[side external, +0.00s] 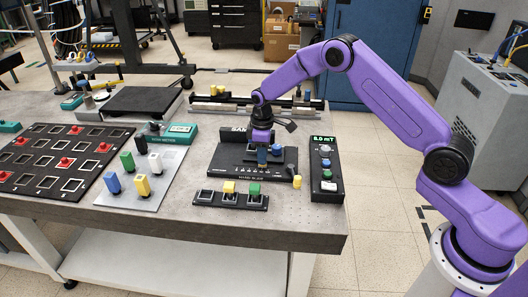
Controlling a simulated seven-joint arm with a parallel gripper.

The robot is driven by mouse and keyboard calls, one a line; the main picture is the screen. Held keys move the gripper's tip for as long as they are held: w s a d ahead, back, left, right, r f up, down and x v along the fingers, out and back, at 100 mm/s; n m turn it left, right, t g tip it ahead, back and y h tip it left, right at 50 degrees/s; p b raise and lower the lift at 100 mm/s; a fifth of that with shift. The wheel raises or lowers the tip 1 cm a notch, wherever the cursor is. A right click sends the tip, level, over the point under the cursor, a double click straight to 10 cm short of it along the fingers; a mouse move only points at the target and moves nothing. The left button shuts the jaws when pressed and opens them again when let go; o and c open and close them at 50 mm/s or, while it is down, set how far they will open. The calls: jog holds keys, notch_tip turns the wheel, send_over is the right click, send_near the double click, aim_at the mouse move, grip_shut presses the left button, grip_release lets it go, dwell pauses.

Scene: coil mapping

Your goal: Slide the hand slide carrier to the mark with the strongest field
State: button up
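The hand slide base (228,167) is a black plate on the grey bench, with small lettering on its front edge. A small blue block, which looks like the slide carrier (262,156), sits on it right of the middle. My gripper (262,147) points down directly over this block. The fingers are small and partly hidden, so I cannot tell whether they are closed on it. The marks on the slide are too small to read. A meter box (324,148) at the right shows a green reading that looks like 6.0 mT.
A black strip (232,200) with yellow and green blocks lies in front of the slide. A yellow piece (297,182) stands by its right corner. A grey plate (150,197) with coloured blocks and a black grid board (55,180) are at left. A rail stands behind.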

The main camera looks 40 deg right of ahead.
jog(key=shift+s+d, duration=0.65)
dwell(0.9)
jog(key=o, duration=0.8)
jog(key=shift+r, duration=0.1)
notch_tip(320, 180, up, 7)
dwell(0.6)
